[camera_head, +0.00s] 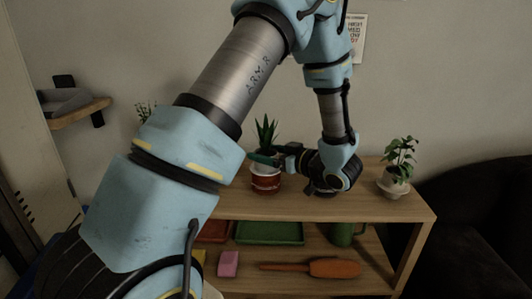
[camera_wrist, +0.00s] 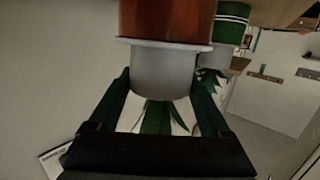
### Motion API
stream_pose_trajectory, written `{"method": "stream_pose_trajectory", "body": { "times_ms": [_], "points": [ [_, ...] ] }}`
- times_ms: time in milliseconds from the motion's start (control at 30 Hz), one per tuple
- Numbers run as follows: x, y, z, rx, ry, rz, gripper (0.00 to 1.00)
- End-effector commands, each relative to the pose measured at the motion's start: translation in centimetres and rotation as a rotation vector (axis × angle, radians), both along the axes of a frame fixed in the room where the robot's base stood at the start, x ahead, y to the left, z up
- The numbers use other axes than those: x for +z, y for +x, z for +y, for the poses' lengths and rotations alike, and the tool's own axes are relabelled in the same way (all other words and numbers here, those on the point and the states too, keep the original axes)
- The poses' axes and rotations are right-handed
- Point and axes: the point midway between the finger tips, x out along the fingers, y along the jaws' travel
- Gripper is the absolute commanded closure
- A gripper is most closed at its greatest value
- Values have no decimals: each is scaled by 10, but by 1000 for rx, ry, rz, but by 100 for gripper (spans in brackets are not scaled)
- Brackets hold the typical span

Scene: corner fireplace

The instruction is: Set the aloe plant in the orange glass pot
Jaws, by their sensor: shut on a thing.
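The aloe plant (camera_head: 266,133) stands upright in a small white pot (camera_wrist: 162,75). My gripper (camera_wrist: 165,88) is shut on this white pot, with one green finger on each side, and reaches it from the right in the head view. The orange glass pot (camera_head: 266,183) stands on the shelf top directly under the white pot. It also shows in the wrist view (camera_wrist: 165,18), which is upside down, so it appears above. A pale flange of the white pot lies at the orange pot's mouth. I cannot tell whether they touch.
A potted plant (camera_head: 397,160) on a pale saucer stands at the right end of the wooden shelf (camera_head: 345,207). A green-and-white pot (camera_wrist: 231,22) stands near the orange pot. The lower shelf holds a green tray (camera_head: 268,233), a green mug (camera_head: 341,235) and an orange tool (camera_head: 333,268).

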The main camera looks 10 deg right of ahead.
Motion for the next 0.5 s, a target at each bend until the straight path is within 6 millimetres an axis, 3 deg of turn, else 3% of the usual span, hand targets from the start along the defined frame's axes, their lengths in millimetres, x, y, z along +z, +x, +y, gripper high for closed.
{"method": "stream_pose_trajectory", "body": {
  "times_ms": [67, 100, 233, 500],
  "points": [
    [-1, 0, 0, 0, 1, -1, 49],
    [-1, 0, 0, 0, 1, -1, 17],
    [-1, 0, 0, 0, 0, 0, 3],
    [-1, -1, -1, -1, -1, 1, 0]
  ]
}}
